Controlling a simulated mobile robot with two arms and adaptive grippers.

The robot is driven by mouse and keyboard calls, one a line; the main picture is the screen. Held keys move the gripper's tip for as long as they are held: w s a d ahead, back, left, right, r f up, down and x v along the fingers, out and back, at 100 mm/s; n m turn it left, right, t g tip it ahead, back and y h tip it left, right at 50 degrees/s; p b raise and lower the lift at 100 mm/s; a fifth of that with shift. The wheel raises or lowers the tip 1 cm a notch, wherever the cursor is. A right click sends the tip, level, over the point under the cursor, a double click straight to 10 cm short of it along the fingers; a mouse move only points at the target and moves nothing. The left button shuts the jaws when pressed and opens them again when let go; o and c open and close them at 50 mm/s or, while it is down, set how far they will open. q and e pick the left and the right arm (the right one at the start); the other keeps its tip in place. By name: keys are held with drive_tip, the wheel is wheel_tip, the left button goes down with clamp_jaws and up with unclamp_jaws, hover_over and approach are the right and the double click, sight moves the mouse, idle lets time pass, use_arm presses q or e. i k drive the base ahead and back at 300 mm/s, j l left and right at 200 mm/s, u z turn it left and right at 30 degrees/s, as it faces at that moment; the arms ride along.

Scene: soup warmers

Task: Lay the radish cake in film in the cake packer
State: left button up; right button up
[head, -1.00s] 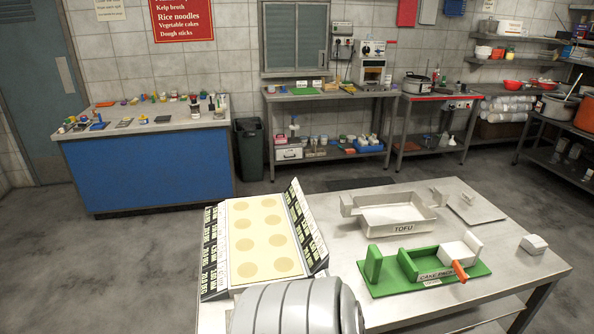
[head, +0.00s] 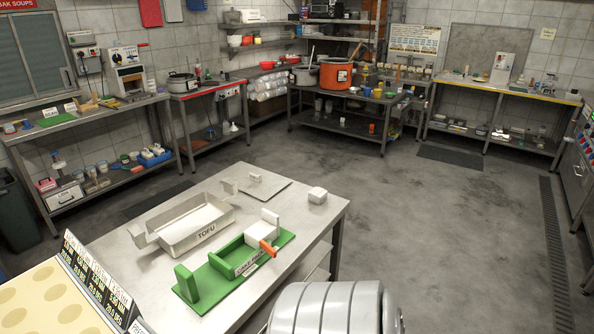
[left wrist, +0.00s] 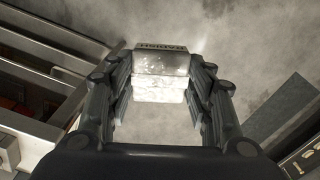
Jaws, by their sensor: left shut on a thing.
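The cake packer (head: 190,287) is a green holder on the steel table, with a white block (head: 261,234) at its right end and an orange handle (head: 267,247). Its green trough looks empty. In the left wrist view, my left gripper (left wrist: 158,92) is shut on the radish cake in film (left wrist: 159,88), a pale, shiny wrapped block with a dark-lettered label on its far edge. The cake is held over the grey floor, with table edges at left. Neither gripper shows in the head view; my right gripper is in no frame.
The steel table (head: 320,212) also holds a white TOFU tray (head: 185,228) behind the packer, a flat lidded plate (head: 262,187) and a small white block (head: 317,195). A menu-edged board (head: 45,300) is at lower left. Open floor lies right of the table.

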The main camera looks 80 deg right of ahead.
sight(238, 259)
drive_tip(key=z, duration=1.7)
